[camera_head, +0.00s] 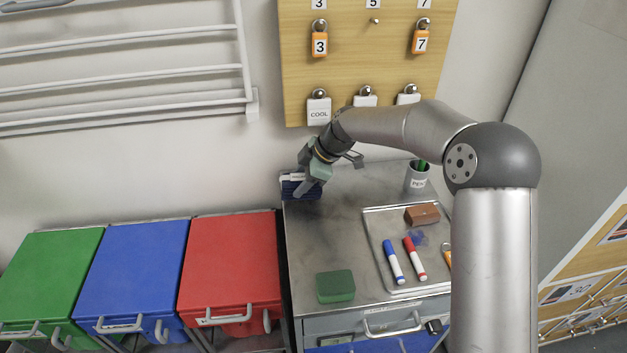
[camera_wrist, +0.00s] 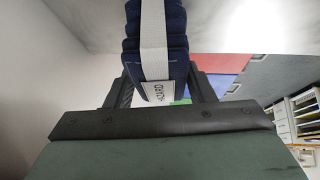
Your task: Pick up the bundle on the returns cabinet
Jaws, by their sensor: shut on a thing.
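The bundle (camera_wrist: 172,28) is dark navy folded cloth with a pale band around it and a white tag (camera_wrist: 159,92) whose black lettering seems to read HAZARD. In the wrist view it sits between the two fingers of my gripper (camera_wrist: 160,88), which is shut on it. In the head view the bundle (camera_head: 301,188) shows as a dark blue piece below my gripper (camera_head: 308,182), at the back left corner of the grey metal cabinet (camera_head: 320,235). My gripper hides part of it. I cannot tell whether the bundle touches the cabinet top.
On the cabinet are a green block (camera_head: 335,286), a pen pot (camera_head: 418,178) and a metal tray (camera_head: 375,262) with markers and a brown block. Green, blue and red lidded bins (camera_head: 232,262) stand to the left. A wooden tag board (camera_head: 365,60) hangs behind my arm.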

